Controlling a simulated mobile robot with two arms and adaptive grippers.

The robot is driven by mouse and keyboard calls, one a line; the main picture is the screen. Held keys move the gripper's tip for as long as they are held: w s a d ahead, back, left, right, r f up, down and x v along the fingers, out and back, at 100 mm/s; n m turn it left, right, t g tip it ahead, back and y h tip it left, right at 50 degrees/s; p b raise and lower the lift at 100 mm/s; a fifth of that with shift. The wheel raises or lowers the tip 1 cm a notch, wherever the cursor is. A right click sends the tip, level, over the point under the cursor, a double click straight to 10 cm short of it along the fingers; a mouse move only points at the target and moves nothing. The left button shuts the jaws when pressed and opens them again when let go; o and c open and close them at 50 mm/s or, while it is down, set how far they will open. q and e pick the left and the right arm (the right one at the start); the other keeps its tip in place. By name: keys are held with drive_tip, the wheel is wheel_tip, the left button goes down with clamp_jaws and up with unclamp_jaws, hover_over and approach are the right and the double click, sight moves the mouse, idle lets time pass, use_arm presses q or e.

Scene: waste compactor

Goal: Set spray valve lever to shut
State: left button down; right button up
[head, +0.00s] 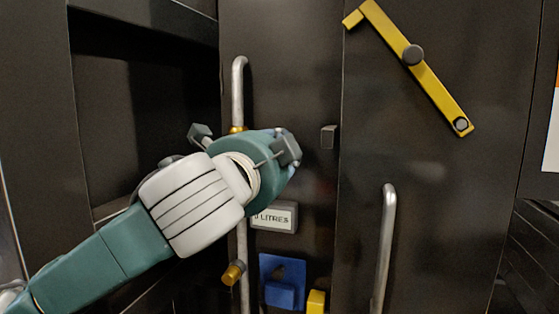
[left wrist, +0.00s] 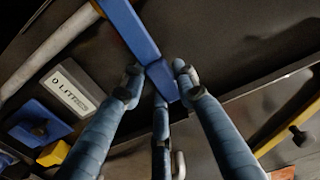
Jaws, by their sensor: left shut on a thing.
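The blue lever (left wrist: 131,30) shows in the left wrist view as a flat bar running from the top edge down to the middle. I take it as the spray valve lever. My left gripper (left wrist: 160,88) is shut on its lower end, with fingers on both sides of the bar. In the head view my left gripper (head: 283,150) is in front of the dark panel, beside the grey pipe (head: 239,90), and hides most of the lever and its pivot. My right gripper is in neither view.
Below my gripper are a display reading "0 LITRES" (head: 274,217), a blue bracket (head: 282,285) and a yellow block (head: 316,302). A small grey block (head: 329,137) juts out to the right. A yellow bar (head: 432,80) and a vertical handle (head: 386,250) are on the right panel.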

use_arm(q)
drive_tip(key=c, duration=1.3)
unclamp_jaws()
drive_tip(key=shift+s, duration=0.15)
drive_tip(key=v, duration=1.1)
drive_tip(key=shift+s+a+r, duration=0.1)
drive_tip(key=shift+s+a, duration=0.1)
drive_tip(key=shift+s, duration=0.15)
